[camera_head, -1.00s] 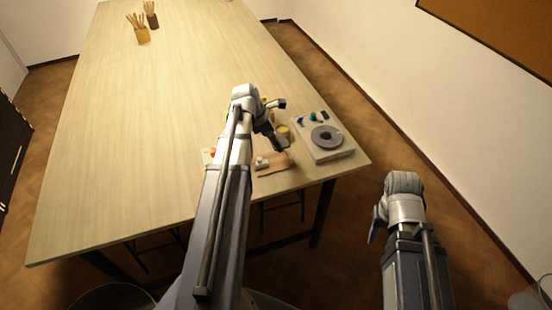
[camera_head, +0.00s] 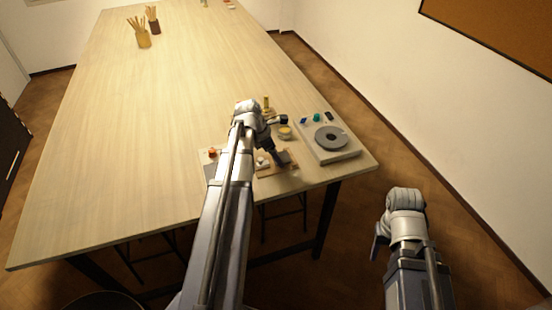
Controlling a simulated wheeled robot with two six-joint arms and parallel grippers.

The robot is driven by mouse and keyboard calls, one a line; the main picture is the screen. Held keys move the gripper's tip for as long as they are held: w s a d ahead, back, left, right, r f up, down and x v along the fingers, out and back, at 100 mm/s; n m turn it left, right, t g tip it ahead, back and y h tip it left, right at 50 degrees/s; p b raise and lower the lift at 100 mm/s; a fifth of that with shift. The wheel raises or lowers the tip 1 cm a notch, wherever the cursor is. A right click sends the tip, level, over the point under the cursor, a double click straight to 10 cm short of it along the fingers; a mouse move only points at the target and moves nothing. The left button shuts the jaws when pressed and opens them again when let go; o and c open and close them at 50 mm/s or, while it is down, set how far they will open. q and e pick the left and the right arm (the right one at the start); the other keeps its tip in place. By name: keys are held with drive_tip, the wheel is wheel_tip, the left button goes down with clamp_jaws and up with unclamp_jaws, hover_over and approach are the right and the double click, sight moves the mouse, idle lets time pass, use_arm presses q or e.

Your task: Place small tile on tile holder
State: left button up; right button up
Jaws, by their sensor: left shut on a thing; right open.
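My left gripper (camera_head: 278,150) is low over the right near part of the table, shut on the small tile (camera_head: 284,158), which shows as a small dark grey piece at its fingertips. Just below is a brown wooden piece (camera_head: 291,168) that looks like the tile holder. I cannot tell whether the tile touches it. My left arm hides part of this area. My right gripper (camera_head: 379,240) is open and empty, off the table's right near corner.
A pale device with a grey round disc (camera_head: 331,138) stands right of the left gripper. A small yellowish jar (camera_head: 285,132) is close behind the gripper. An orange-topped item (camera_head: 212,152) is left of the arm. Cups of sticks (camera_head: 143,40) stand far back; the table's middle is clear.

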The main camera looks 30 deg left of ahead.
use_arm(q)
drive_tip(key=shift+f, duration=0.15)
drive_tip(key=o, duration=1.5)
drive_tip(key=shift+o, duration=0.2)
drive_tip(key=shift+r, duration=0.2)
drive_tip(key=shift+p+v, duration=0.8)
drive_tip(key=p+v, duration=0.9)
drive_tip(key=v, duration=0.1)
drive_tip(key=shift+r+p, duration=0.3)
